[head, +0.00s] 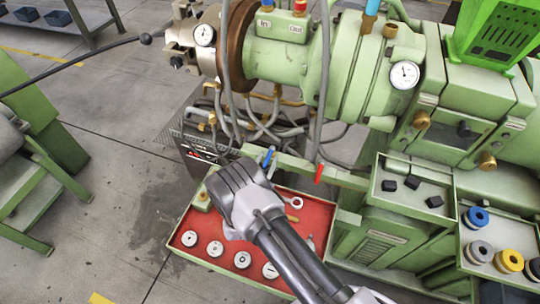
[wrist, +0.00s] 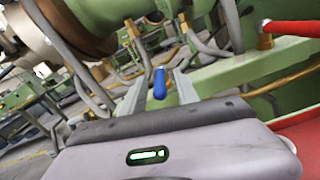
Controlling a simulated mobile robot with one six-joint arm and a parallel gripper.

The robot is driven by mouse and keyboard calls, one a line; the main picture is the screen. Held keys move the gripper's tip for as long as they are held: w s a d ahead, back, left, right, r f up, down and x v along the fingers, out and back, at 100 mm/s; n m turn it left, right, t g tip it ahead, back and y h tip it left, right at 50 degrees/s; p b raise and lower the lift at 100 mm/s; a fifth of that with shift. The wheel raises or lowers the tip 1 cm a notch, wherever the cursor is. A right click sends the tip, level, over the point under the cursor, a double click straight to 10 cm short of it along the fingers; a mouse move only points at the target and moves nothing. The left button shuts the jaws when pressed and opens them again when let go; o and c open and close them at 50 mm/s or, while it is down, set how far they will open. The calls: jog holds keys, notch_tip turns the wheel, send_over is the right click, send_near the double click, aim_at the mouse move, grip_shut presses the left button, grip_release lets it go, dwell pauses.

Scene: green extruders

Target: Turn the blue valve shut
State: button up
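The blue valve handle (wrist: 160,84) shows in the middle of the wrist view, pointing toward my gripper. My gripper (wrist: 159,78) is open, with one grey finger on each side of the handle and gaps between; contact is not visible. In the head view the blue handle (head: 268,157) shows just beyond my gripper (head: 262,165), by the green rail under the machine. There the gripper body hides the fingers and part of the valve.
A red valve handle (head: 319,173) sits to the right on the same rail, also in the wrist view (wrist: 294,27). Grey hoses (head: 262,122) hang behind. A red-lined tray (head: 215,235) with gauges and tools lies below my arm. A green bin (head: 405,190) holds black blocks.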

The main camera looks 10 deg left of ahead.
aim_at(270, 152)
jog(key=shift+w+d, duration=0.15)
jog(key=shift+w, duration=0.7)
jog(key=shift+w+d, duration=0.1)
jog(key=shift+w, duration=0.75)
grip_shut()
